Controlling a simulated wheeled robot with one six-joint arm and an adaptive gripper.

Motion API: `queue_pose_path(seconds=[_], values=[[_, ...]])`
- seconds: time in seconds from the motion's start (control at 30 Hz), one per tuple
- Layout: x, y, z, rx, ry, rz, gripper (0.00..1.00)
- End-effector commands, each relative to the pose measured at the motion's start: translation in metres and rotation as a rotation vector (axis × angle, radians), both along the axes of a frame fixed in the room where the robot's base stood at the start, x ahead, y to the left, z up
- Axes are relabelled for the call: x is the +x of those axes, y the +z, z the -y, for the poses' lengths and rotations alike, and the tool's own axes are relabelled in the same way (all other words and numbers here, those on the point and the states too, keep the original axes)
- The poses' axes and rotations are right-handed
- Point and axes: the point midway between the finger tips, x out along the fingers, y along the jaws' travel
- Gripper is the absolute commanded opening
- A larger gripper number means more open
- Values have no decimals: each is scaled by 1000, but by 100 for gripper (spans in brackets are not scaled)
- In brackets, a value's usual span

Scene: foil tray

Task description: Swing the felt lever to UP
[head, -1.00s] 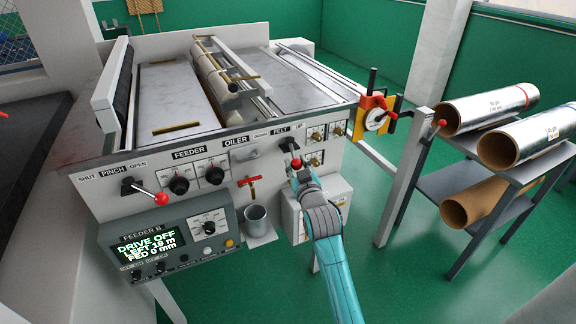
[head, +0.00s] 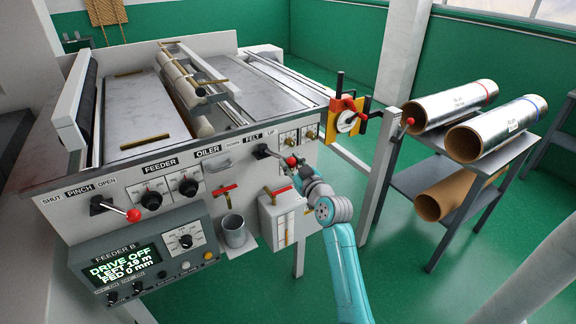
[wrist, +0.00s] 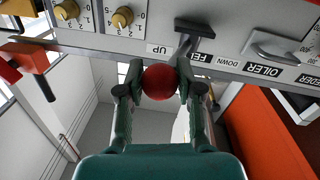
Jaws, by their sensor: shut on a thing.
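The felt lever has a dark pivot (head: 262,152) on the machine's front panel, below the FELT label (head: 252,137). Its red ball knob (head: 291,161) points right and slightly down from the pivot, toward the side of the UP label (head: 271,132). My gripper (head: 294,170) is closed around the knob. In the wrist view, which is upside down, the red knob (wrist: 160,82) sits between my two fingertips. The dark lever arm (wrist: 185,48) leads from it to the pivot bar, with the UP label (wrist: 158,49) beside it.
The pinch lever (head: 132,215) and feeder dials (head: 188,187) are to the left. An orange-red and yellow device (head: 346,116) stands at the machine's right corner. A rack of foil rolls (head: 490,130) is farther right.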

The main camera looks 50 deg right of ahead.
Motion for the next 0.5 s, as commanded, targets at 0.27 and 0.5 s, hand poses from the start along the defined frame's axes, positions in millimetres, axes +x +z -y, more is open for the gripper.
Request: queue_pose_path(seconds=[0.27,0.5], values=[[0,2,20,-3,114,3,0],[4,2,32,-3,221,4,0]])
